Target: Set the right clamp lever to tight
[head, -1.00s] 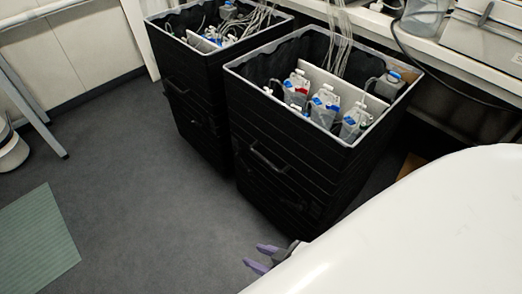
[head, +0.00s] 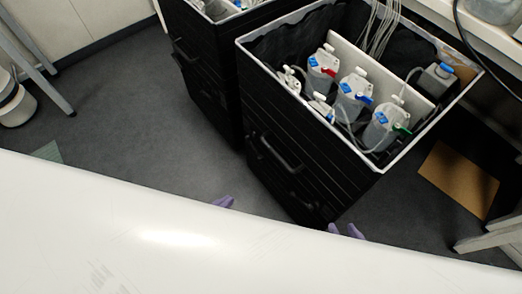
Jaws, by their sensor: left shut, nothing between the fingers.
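My right gripper (head: 345,231) shows two purple fingertips apart, empty, below the bin's bottom edge. The rest of both grippers is hidden.
A second black bin (head: 205,90) stands close on the left. A white divider (head: 345,60) and thin tubes (head: 382,25) are inside the near bin. A brown board (head: 460,180) lies on the floor at right.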

